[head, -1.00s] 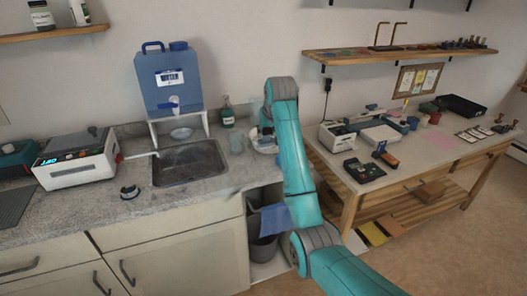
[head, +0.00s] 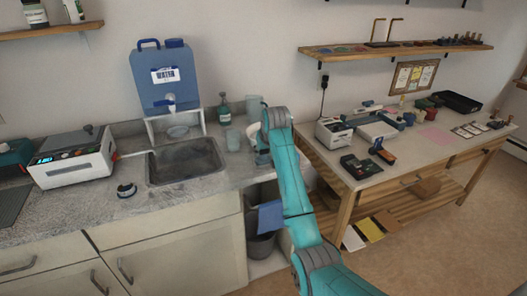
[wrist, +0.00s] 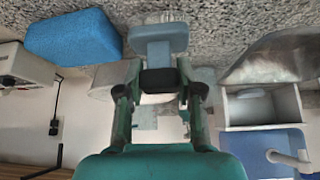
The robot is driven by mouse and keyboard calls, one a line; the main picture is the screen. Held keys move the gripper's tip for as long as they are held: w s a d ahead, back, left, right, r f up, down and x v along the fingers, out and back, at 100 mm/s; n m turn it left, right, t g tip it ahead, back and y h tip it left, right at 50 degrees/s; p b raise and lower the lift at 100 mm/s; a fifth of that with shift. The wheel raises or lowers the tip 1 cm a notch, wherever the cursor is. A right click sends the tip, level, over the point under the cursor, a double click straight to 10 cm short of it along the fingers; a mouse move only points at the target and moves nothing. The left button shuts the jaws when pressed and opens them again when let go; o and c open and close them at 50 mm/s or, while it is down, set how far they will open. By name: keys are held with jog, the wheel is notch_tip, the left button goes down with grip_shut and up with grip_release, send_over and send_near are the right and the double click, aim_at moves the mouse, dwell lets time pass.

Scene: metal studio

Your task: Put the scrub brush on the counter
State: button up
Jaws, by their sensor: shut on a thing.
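The scrub brush (wrist: 158,40) shows in the wrist view as a grey-blue block on a narrow neck with a dark part below it. My gripper (wrist: 160,84) is shut on the dark part, one finger on each side. The speckled counter (wrist: 215,14) fills the top of that view, behind the brush; I cannot tell whether the brush touches it. In the head view my arm reaches to the right end of the counter (head: 115,205) and hides the gripper and the brush.
A blue block (wrist: 70,36) lies on the counter beside the brush. A sink (head: 185,162), a clear glass (head: 233,140) and a green bottle (head: 224,110) are left of my arm. A blue cloth (head: 270,216) hangs over a grey bin (head: 262,246) below. A workbench (head: 415,165) stands at right.

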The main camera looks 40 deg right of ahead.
jog(key=shift+f, duration=0.1)
jog(key=o, duration=1.2)
jog(key=shift+c, duration=0.2)
